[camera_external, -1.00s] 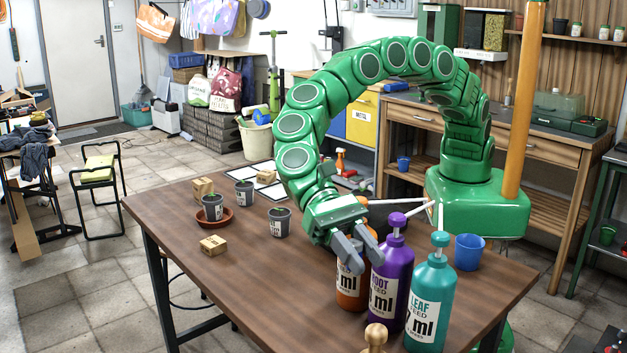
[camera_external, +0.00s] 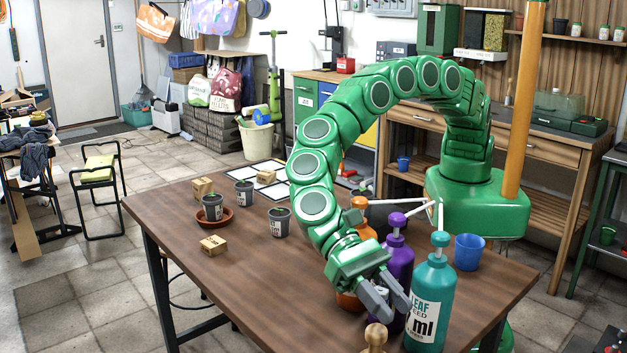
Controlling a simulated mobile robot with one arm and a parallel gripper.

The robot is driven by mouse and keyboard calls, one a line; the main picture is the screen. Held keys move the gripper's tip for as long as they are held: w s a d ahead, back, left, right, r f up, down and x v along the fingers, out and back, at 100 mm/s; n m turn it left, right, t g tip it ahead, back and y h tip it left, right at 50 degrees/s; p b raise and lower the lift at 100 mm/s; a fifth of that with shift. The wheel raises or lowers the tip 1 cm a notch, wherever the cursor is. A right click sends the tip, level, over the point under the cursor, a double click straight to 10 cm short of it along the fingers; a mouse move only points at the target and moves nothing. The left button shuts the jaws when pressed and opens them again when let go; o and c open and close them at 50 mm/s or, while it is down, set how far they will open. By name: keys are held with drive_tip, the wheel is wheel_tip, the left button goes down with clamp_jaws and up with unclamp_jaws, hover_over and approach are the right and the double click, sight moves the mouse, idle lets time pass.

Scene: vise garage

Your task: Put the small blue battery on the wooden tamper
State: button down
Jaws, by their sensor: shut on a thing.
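The wooden tamper (camera_external: 375,339) stands at the near edge of the table, its round knob upright and its lower part cut off by the picture's bottom edge. My gripper (camera_external: 392,312) points down just above and to the right of the tamper's knob, in front of the purple bottle. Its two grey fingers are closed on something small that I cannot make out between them. The small blue battery does not show anywhere else on the table. I cannot tell from this angle whether the fingers are directly over the tamper.
A teal bottle (camera_external: 430,300) stands close to the right of my gripper. A purple bottle (camera_external: 399,262) and an orange bottle (camera_external: 349,300) stand behind it. A blue cup (camera_external: 468,252) is further right.

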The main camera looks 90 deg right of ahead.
sight(384, 333)
drive_tip(key=shift+f, duration=1.4)
drive_tip(key=shift+f, duration=0.15)
drive_tip(key=c, duration=0.8)
unclamp_jaws()
drive_tip(key=shift+w+d+r, duration=0.1)
drive_tip(key=shift+w+r, duration=0.05)
drive_tip(key=shift+r, duration=0.1)
drive_tip(key=v, duration=1.1)
drive_tip(key=shift+w+d+r, duration=0.15)
drive_tip(key=shift+d, duration=0.15)
